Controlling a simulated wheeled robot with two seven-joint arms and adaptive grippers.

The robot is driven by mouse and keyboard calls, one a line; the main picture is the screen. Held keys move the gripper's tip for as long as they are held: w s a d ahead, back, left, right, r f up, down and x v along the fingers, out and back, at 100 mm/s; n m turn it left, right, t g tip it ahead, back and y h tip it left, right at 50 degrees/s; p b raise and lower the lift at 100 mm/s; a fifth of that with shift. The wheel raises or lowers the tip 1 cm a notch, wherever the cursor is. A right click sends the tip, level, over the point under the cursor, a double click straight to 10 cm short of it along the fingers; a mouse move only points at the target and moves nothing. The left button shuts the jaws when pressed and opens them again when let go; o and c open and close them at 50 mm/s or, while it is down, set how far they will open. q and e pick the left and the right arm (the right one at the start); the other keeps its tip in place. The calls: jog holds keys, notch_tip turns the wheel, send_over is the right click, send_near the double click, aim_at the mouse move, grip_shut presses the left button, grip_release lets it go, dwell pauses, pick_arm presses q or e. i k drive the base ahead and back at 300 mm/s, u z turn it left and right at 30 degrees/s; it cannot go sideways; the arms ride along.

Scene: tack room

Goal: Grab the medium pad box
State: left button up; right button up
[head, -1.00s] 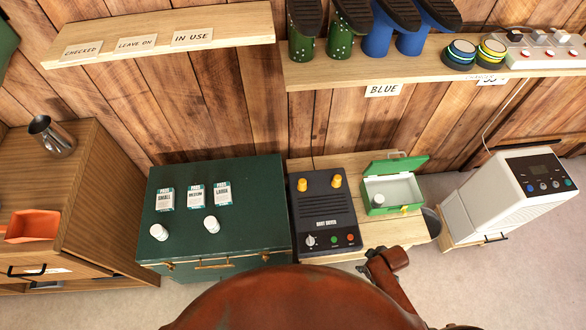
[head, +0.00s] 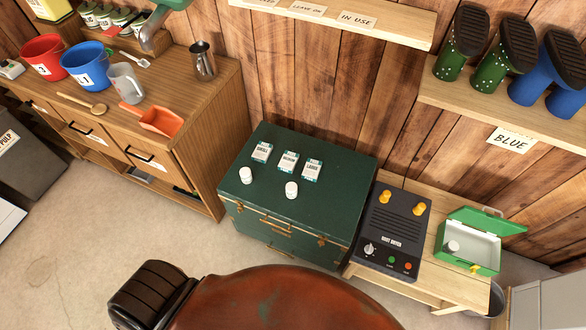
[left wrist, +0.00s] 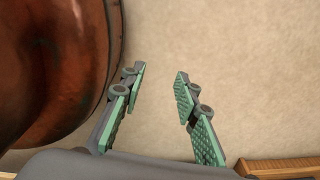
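The medium pad box (head: 288,161) is a small white and teal box on the green trunk (head: 262,208). It lies between the small pad box (head: 261,152) on its left and the large pad box (head: 312,168) on its right. My left gripper (left wrist: 160,110) shows in the left wrist view with its green-padded fingers apart and nothing between them. It is over bare floor, beside my reddish body. Neither gripper shows in the head view.
Two white bottles (head: 291,189) stand at the front of the trunk. A black boot dryer (head: 392,236) and an open green box (head: 470,245) sit to the right. A wooden cabinet (head: 185,135) with buckets, a jug and an orange scoop stands left. Floor in front is clear.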

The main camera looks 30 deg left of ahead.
aim_at(288, 163)
jog(key=u, duration=0.4)
jog(key=i, duration=0.8)
jog(key=u, duration=0.75)
